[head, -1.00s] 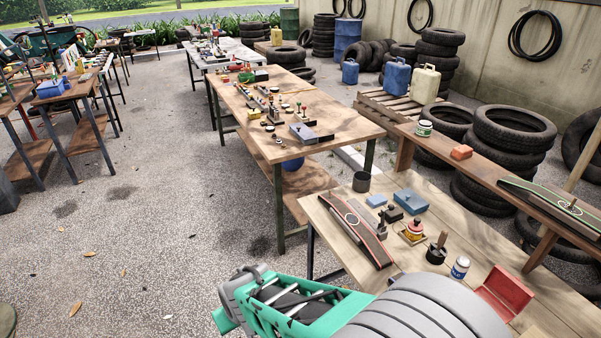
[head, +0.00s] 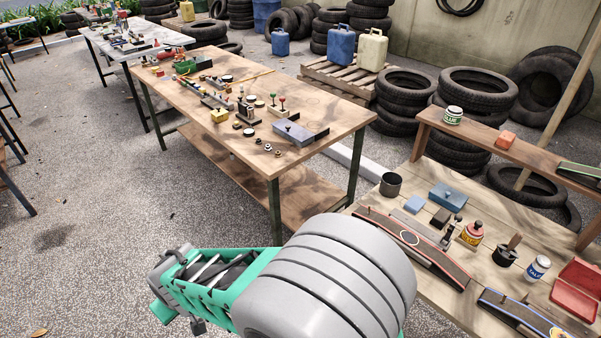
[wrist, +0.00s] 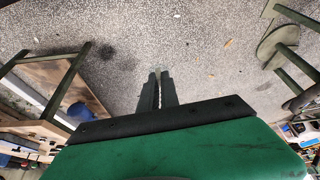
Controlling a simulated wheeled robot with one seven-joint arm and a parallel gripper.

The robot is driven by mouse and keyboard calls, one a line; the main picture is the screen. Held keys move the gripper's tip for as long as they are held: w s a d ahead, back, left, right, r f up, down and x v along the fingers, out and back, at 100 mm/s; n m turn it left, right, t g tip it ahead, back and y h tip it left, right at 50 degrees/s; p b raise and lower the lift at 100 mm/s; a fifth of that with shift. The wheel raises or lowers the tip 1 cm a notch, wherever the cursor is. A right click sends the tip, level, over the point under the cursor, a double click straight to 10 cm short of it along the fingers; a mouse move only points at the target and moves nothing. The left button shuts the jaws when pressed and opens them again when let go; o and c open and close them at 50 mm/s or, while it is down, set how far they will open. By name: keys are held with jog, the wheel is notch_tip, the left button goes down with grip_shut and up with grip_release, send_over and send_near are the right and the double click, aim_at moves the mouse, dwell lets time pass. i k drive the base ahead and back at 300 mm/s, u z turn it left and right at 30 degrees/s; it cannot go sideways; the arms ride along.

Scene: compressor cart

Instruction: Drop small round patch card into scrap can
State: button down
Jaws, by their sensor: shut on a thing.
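In the wrist view my gripper (wrist: 158,90) points out over the gravel, its two dark fingers close together. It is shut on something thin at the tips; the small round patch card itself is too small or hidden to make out. In the head view the gripper is hidden, and my own green and grey arm fills the lower middle. A dark grey open can (head: 391,184), which looks like the scrap can, stands upright at the far left corner of the near right bench (head: 405,285). My gripper is well apart from it.
Gravel at the lower left is free.

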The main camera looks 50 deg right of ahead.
aim_at(389, 193)
jog(key=z, duration=0.8)
jog(key=i, duration=0.95)
jog(key=z, duration=1.15)
jog(key=i, duration=0.25)
jog(key=z, duration=0.25)
